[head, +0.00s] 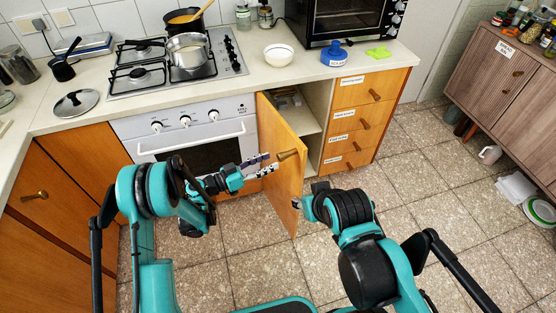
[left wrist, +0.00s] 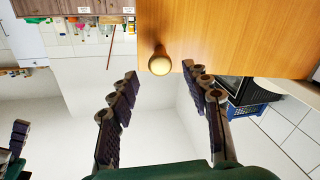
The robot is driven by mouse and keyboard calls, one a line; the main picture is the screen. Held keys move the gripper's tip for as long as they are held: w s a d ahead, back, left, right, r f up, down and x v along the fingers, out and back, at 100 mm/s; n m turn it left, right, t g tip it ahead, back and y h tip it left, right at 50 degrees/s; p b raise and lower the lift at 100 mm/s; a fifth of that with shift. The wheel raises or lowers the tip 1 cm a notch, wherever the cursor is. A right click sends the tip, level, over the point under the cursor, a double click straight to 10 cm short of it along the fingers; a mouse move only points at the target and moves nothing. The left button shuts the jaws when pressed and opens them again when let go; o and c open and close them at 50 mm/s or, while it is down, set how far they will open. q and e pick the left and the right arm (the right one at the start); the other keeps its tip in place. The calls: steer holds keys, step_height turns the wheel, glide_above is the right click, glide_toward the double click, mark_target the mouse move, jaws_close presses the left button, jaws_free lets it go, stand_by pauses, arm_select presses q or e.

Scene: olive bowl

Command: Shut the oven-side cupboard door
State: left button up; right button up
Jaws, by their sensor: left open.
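The oven-side cupboard door (head: 280,180) is an orange wooden panel beside the white oven (head: 190,130). It stands swung open, with the cupboard's shelves (head: 308,122) showing behind it. Its round knob (head: 288,154) faces my left arm. My left gripper (head: 271,163) is open in front of the door, fingertips close to the knob. In the left wrist view, the knob (left wrist: 160,62) stands just ahead of the two spread fingers (left wrist: 160,76) on the door (left wrist: 235,30); I see no grip on it. My right gripper (head: 298,203) is near the door's lower free edge; its fingers are mostly hidden.
A drawer unit (head: 350,125) stands right of the cupboard opening. The worktop (head: 235,88) above carries a hob with pots, a white bowl (head: 278,54) and a black oven (head: 335,22). A wooden sideboard (head: 500,70) is at right. The tiled floor (head: 400,190) between is clear.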

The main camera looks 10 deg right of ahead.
mark_target(278, 158)
arm_select(q)
steer(key=b+x, duration=0.1)
steer(key=x, duration=0.4)
steer(key=shift+d, duration=0.15)
jaws_close()
